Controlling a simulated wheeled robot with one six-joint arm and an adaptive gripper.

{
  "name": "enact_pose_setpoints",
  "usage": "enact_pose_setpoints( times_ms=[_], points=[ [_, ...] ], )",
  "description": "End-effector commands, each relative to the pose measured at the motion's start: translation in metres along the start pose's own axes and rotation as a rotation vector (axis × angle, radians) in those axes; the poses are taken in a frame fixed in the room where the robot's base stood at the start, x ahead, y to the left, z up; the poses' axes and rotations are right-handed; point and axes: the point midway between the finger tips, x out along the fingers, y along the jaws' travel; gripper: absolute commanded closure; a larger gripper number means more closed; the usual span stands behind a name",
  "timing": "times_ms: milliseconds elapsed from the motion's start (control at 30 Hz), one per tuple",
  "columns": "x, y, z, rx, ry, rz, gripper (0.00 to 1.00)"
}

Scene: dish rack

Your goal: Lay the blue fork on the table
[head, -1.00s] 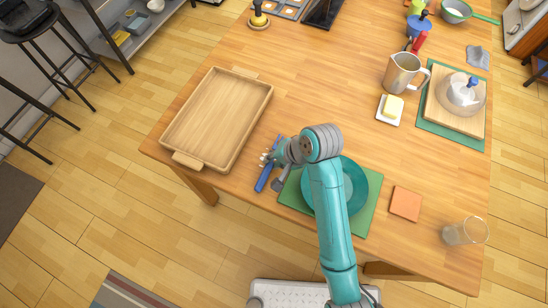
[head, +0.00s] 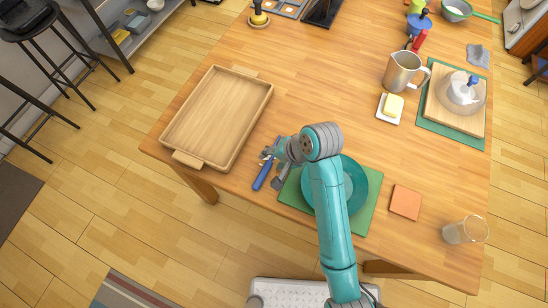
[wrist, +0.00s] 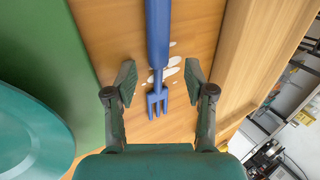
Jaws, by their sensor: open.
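The blue fork (head: 263,175) lies on the wooden table between the tray and the green placemat. In the wrist view the fork (wrist: 157,35) lies between the two fingers of my gripper (wrist: 160,80), tines toward the palm. The fingers are open, with a gap on both sides of the fork. Several white patches show on the table beside its neck.
A wooden tray (head: 178,123) is to the left of the fork. A green placemat (head: 369,203) with a teal plate (head: 357,185) is to the right, partly behind my arm. An orange square (head: 405,202) and a glass (head: 462,231) are farther right. The table's near edge is close.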

Motion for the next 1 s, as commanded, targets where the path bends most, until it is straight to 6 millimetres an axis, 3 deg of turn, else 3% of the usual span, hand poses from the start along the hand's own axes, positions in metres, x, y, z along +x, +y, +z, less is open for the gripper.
enact_pose_setpoints(
  times_ms=[367, 800, 1000],
  points=[
    [-0.004, 0.001, 0.0, 0.001, -0.001, 0.001, 0.4],
    [-0.064, 0.0, -0.001, 0.001, 0.002, -0.001, 0.4],
    [-0.075, 0.0, 0.0, 0.0, 0.0, 0.0, 0.4]
  ],
)
